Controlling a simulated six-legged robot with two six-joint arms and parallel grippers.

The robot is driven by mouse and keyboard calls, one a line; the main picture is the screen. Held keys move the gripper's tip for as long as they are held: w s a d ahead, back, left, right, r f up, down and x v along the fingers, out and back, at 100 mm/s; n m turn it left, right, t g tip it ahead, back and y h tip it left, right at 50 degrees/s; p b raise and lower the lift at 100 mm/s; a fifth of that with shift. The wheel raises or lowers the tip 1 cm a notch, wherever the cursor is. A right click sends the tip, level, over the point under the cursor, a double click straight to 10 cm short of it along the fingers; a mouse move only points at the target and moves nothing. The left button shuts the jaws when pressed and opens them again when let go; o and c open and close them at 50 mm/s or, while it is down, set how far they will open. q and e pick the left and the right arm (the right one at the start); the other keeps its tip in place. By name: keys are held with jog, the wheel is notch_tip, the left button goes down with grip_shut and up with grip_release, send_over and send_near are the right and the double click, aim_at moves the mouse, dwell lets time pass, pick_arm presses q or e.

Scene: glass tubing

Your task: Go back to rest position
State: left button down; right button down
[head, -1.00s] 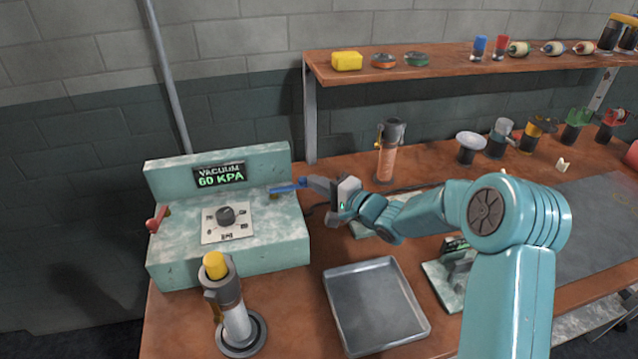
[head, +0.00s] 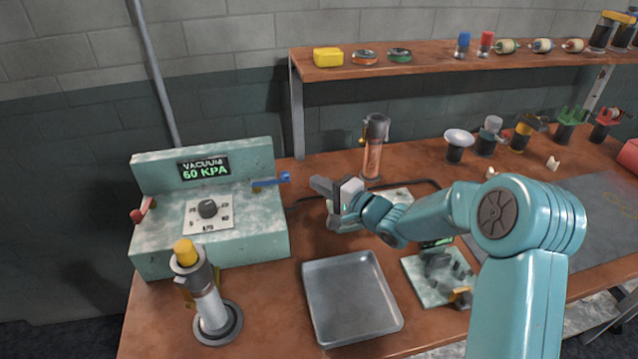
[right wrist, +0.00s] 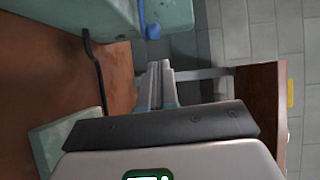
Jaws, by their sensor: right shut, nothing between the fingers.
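My right gripper (head: 322,186) is shut and empty above the bench, to the right of the vacuum box. In the right wrist view its closed fingers (right wrist: 160,85) show with nothing between them. The teal vacuum box (head: 212,215) reads 60 KPA and has a dial, a red lever (head: 140,212) on its left and a blue lever (head: 270,181) on its right. The gripper is apart from the blue lever, which also shows in the right wrist view (right wrist: 152,30). My left gripper is not in view.
A metal tray (head: 350,300) lies in front of the gripper. A yellow-topped torch (head: 208,295) stands at front left, and another cylinder (head: 374,148) stands behind the gripper. A shelf (head: 450,68) with small items runs along the back. A green fixture (head: 438,275) sits near my right arm.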

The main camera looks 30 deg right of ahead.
jog(key=d+v, duration=0.1)
jog(key=v, duration=0.7)
jog(key=shift+d+b, duration=0.25)
jog(key=shift+b, duration=0.1)
